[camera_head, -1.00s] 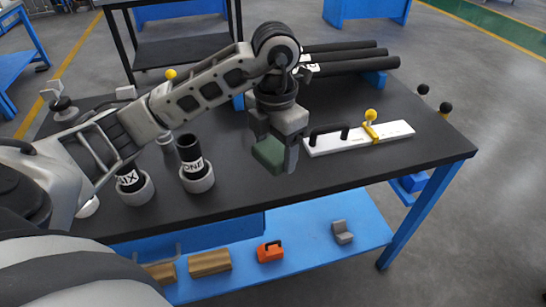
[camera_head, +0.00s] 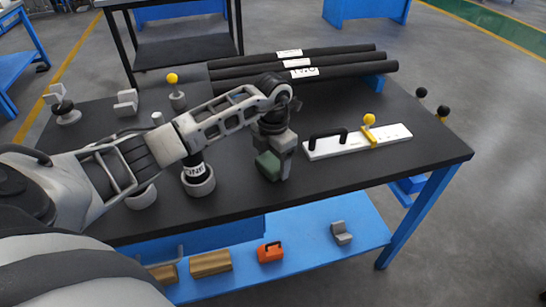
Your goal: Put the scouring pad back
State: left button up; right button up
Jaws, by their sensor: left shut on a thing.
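The scouring pad is a small dark green block (camera_head: 267,165). My left gripper (camera_head: 277,166) points down and is shut on it, just above or at the black table top (camera_head: 340,190), left of the white board. I cannot tell whether the pad touches the table. The gripper's jaws hide part of the pad. My right gripper is not in view.
A white board (camera_head: 400,136) with a black handle and yellow clamp lies to the right. Three black tubes (camera_head: 335,60) lie at the back. Black cylinders in grey rings (camera_head: 198,185) stand left. A lower blue shelf (camera_head: 310,255) holds several blocks. The front right table is clear.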

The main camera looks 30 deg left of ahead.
pick_arm(q)
jog(key=shift+f, duration=0.2)
jog(key=o, duration=0.9)
jog(key=shift+o, duration=0.2)
jog(key=shift+r, duration=0.1)
